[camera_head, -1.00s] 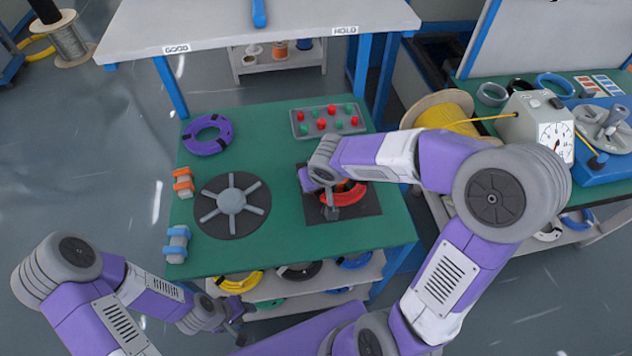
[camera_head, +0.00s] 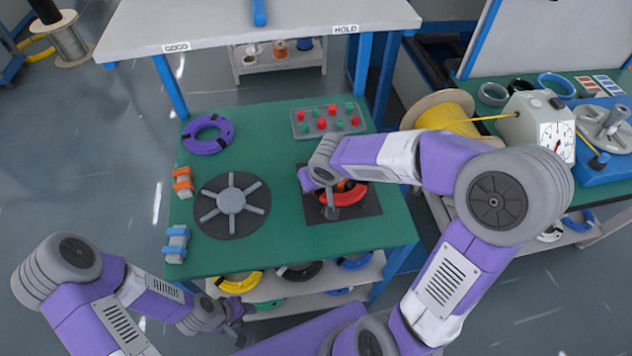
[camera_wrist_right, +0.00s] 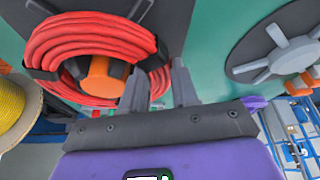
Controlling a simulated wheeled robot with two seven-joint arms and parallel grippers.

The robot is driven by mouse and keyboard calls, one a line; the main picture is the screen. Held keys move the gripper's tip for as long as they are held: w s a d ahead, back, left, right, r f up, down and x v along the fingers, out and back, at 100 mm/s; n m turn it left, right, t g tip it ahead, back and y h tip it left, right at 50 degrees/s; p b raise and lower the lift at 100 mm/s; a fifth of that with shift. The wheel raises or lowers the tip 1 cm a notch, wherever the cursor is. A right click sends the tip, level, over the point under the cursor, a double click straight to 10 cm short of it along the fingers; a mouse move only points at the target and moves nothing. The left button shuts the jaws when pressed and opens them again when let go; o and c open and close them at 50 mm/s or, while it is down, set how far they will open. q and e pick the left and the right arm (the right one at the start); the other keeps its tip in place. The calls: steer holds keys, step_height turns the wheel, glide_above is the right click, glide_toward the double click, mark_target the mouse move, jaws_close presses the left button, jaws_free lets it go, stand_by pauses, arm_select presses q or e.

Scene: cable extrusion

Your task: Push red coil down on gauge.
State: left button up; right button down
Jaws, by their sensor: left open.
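The red coil (camera_head: 346,197) lies on the dark square plate (camera_head: 365,208) at the right of the green table. In the right wrist view, the coil (camera_wrist_right: 85,35) surrounds an orange-centred gauge (camera_wrist_right: 100,78) with dark arms. My left gripper (camera_head: 238,333) is open and empty, low in front of the table.
A dark disc with a grey spoked hub (camera_head: 231,200) lies left of the plate. A purple coil (camera_head: 208,134), a tray of red and green pegs (camera_head: 329,122), and orange (camera_head: 183,183) and blue (camera_head: 177,244) clamps are also on the table. Bare table lies between them.

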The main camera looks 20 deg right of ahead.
steer(key=c, duration=0.8)
jaws_free()
steer(key=shift+f, duration=0.1)
steer(key=shift+d, duration=0.15)
step_height(320, 180, up, 4)
steer(key=p, duration=0.3)
steer(key=shift+d+r, duration=0.15)
steer(key=shift+r, duration=0.05)
steer(key=shift+a+r+p, duration=0.2)
steer(key=shift+r+p, duration=1.4)
steer(key=shift+r, duration=0.35)
steer(key=shift+f, duration=0.1)
